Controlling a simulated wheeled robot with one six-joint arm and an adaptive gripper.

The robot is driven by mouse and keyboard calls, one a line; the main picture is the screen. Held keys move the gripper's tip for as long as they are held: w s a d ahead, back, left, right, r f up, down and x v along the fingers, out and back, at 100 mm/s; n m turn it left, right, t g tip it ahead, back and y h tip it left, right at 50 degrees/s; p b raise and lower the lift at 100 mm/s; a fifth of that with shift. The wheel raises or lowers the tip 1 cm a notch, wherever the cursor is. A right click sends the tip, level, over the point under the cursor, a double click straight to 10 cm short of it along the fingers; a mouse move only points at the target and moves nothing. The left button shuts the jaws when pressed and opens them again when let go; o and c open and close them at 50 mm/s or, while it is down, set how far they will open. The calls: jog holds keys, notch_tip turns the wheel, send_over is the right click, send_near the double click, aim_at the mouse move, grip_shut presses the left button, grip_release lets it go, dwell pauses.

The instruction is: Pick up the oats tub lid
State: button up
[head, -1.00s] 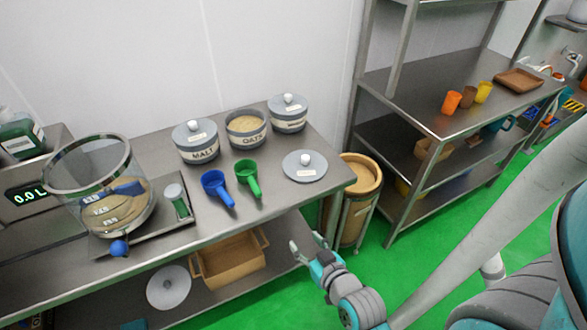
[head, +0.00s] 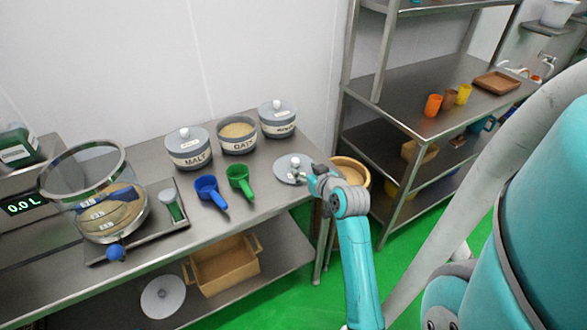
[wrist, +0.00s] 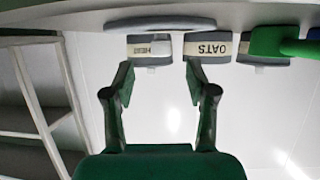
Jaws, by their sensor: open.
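The oats tub lid (head: 286,170) is a flat grey disc with a white knob. It lies on the steel table at the right end, in front of the open oats tub (head: 237,136). My gripper (head: 306,172) is open at the lid's right side in the head view, covering part of it. In the wrist view, which is upside down, the lid's edge (wrist: 160,22) shows beyond my open fingers (wrist: 163,88), with nothing between them. The oats tub also shows there (wrist: 208,48). I cannot tell whether a finger touches the knob.
A lidded malt tub (head: 188,150) and another lidded tub (head: 277,120) flank the oats tub. A blue scoop (head: 208,190) and a green scoop (head: 240,180) lie left of the lid. A steel shelf unit (head: 400,110) stands at the right, a round bin (head: 350,172) beside the table.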

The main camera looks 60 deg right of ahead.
aim_at(297, 163)
jog(key=x, duration=0.8)
jog(key=shift+w+r, duration=0.1)
jog(key=shift+r, duration=0.2)
grip_shut()
